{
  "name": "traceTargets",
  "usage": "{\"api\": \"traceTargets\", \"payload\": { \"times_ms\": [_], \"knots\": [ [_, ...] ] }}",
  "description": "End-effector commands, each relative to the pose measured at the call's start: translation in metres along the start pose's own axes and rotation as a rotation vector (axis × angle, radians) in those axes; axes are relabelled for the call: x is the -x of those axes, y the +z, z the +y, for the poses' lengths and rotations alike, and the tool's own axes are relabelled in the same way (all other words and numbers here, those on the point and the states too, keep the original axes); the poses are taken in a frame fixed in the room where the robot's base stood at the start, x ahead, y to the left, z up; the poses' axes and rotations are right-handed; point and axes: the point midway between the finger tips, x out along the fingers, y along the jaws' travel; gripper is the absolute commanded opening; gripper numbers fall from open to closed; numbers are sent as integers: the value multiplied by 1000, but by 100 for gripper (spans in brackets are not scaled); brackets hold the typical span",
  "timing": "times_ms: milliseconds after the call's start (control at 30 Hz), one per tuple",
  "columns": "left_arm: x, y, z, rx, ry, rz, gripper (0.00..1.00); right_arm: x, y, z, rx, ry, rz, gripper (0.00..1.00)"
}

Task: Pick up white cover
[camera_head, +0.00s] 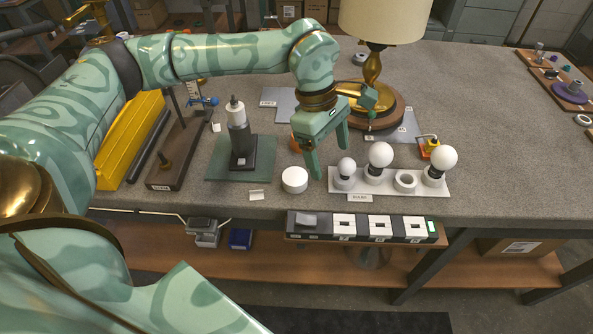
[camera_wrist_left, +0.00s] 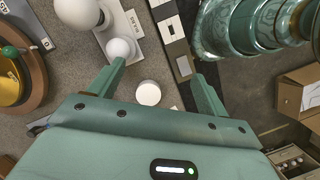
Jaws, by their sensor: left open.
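The white cover (camera_head: 294,179) is a short round white piece lying on the grey table near its front edge. In the left wrist view the white cover (camera_wrist_left: 148,93) shows between the two fingers, apart from both. My left gripper (camera_head: 328,158) is open and empty, close to the cover and above the table, with its fingers pointing down. In the wrist view the left gripper (camera_wrist_left: 160,72) has its fingers spread wide. My right gripper is not in view.
A white tray (camera_head: 385,188) with several bulbs and a white ring stands right of the cover. A green mat (camera_head: 215,165) with a dark post is left. The lamp (camera_head: 372,75) stands behind. A switch strip (camera_head: 360,228) runs along the front edge. Free table lies at the right.

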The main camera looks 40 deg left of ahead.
Motion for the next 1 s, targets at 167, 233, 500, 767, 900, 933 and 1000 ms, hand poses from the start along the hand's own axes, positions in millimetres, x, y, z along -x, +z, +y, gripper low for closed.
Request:
{"api": "traceTargets", "payload": {
  "times_ms": [167, 233, 500, 767, 900, 933, 1000],
  "knots": [
    [45, -69, 8, 101, 6, 247, 77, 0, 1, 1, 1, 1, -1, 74],
    [47, -78, 8, 117, 2, 276, 77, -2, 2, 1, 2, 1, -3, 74],
    [-13, -96, 6, 121, -6, 282, 77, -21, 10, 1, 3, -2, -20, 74],
    [-53, -106, 5, 120, -1, 280, 77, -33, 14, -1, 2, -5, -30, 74],
    [-59, -107, 5, 119, 1, 280, 77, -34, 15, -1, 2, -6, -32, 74],
    [-62, -107, 5, 119, 0, 279, 77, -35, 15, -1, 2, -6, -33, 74],
    [-71, -107, 4, 119, -1, 279, 77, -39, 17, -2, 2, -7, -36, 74]
  ]
}}
